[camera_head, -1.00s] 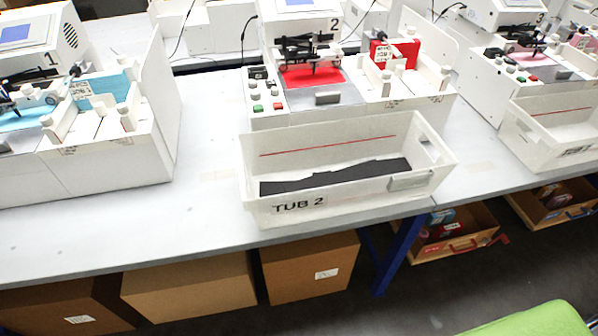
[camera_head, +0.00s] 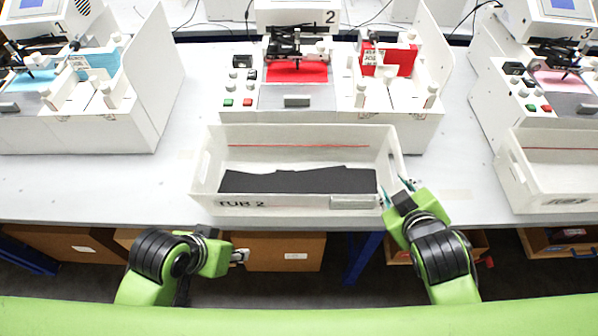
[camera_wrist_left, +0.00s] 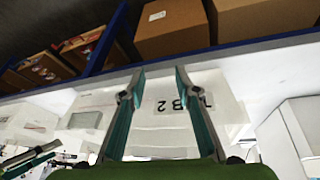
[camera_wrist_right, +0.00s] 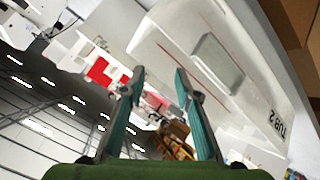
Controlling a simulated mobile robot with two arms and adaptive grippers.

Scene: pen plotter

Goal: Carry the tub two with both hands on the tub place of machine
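Tub 2 (camera_head: 215,160) is a white, translucent open box with dark material inside. It stands upright on the table in front of machine 2 (camera_head: 345,125), which has a red pad. My right gripper (camera_head: 398,190) is open at the tub's front right corner; whether it touches is unclear. The tub also shows in the right wrist view (camera_wrist_right: 185,35), upper right of the open fingers. My left gripper (camera_head: 240,256) is low, in front of the table edge, left of the tub's middle. In the left wrist view its fingers (camera_wrist_left: 158,85) are apart with nothing between them, and the tub's label (camera_wrist_left: 180,104) shows beyond.
Tub 3 (camera_head: 553,198) stands at the right before machine 3. Machine 1 (camera_head: 130,125) is at the left. The table (camera_head: 90,190) is clear left of tub 2. Cardboard boxes (camera_head: 290,253) sit under the table.

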